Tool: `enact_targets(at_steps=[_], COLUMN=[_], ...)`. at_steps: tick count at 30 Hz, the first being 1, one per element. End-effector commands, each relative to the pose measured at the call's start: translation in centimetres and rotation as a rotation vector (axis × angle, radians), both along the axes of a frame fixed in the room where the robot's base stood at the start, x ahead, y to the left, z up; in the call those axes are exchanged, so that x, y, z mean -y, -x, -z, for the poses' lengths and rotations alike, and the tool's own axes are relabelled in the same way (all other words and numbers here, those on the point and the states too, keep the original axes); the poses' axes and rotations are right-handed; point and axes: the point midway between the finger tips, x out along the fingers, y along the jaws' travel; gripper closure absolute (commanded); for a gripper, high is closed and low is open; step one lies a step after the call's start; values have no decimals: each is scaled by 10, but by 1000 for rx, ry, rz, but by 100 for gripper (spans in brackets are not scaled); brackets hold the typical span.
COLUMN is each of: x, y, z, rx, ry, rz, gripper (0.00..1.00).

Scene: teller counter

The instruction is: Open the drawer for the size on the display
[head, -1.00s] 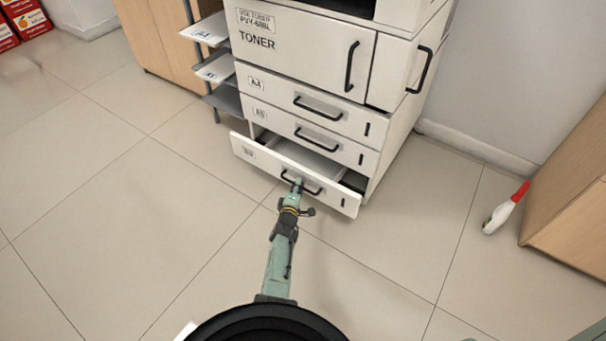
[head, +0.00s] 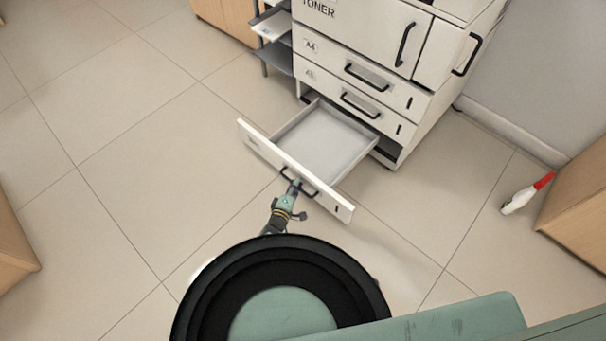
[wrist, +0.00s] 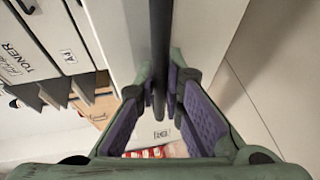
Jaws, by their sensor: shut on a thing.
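The bottom drawer (head: 322,146) of the white printer cabinet is pulled well out, and its pale interior looks empty. Its front panel (head: 258,146) carries a dark bar handle (head: 312,190). My gripper (head: 294,186) is at this handle, and in the wrist view its purple-padded fingers (wrist: 162,112) are shut on the dark handle bar (wrist: 160,45). The drawer labelled A4 (head: 335,65) and the drawer below it (head: 325,92) are shut. The bottom drawer's own label is too small to read. The size display is not in view.
A toner door (head: 345,25) sits above the drawers. Paper trays (head: 272,25) stick out at the cabinet's left. A white bottle with a red top (head: 525,195) lies on the floor by a wooden cabinet (head: 580,205) at right. Left floor is clear.

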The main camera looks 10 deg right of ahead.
Motion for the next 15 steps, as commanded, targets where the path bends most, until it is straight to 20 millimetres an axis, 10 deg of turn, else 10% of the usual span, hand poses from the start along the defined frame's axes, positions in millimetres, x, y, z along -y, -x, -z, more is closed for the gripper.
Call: enact_targets(at_steps=[15], x=[-4], y=[4], z=[0], rx=[3], ry=[-2], rz=[4], gripper=[89])
